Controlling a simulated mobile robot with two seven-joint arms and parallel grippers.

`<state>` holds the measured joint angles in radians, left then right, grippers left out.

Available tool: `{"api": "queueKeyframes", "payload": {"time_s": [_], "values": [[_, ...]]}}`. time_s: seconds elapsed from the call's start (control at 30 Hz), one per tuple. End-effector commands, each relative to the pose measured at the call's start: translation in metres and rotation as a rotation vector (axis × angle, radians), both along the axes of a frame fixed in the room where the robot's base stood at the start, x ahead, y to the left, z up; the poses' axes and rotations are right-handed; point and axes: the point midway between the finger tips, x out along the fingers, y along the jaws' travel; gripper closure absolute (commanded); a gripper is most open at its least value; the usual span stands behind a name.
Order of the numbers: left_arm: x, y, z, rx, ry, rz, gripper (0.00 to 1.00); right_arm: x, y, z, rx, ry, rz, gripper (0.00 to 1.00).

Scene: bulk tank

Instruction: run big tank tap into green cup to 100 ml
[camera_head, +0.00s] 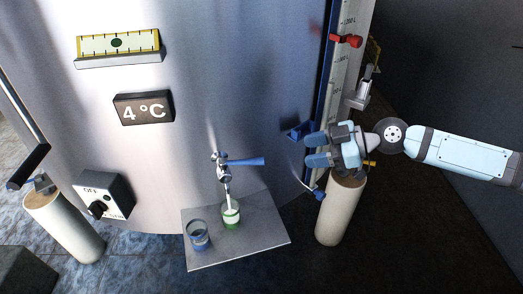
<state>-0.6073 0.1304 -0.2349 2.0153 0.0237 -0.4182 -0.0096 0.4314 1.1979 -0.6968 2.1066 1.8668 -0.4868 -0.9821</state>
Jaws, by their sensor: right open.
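The big steel tank has a small tap (222,165) low on its front, with a blue lever (246,161) pointing right. A white stream (228,199) runs from the spout down into the green cup (231,217). The green cup stands upright under the tap on a grey metal shelf (257,240). White shows inside the cup, but its level against any marks is too small to read. My right gripper (309,150) is open and empty, to the right of the lever and apart from it. My left gripper is not in view.
A blue cup (199,236) stands left of the green cup on the shelf. A switch box (104,196) reads OFF. A display (144,107) reads 4 °C. A gauge scale with a red marker (345,41) runs up the tank's right side. Pale posts (340,210) stand either side.

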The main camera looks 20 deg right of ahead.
Motion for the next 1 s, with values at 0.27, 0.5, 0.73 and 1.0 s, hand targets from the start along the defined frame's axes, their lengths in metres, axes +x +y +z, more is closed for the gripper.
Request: {"api": "queueKeyframes", "payload": {"time_s": [0.27, 0.5, 0.73, 1.0], "values": [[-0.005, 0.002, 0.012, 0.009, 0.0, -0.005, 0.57, 0.019, 0.036, -0.011, 0.006, -0.001, 0.002, 0.52], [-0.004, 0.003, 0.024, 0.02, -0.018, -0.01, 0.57, 0.042, 0.078, -0.031, 0.003, -0.001, 0.001, 0.52], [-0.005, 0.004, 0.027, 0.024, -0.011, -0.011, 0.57, 0.056, 0.104, -0.045, 0.001, 0.001, 0.001, 0.52], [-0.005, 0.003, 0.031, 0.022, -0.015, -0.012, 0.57, 0.06, 0.111, -0.051, 0.0, -0.001, 0.0, 0.52]]}}
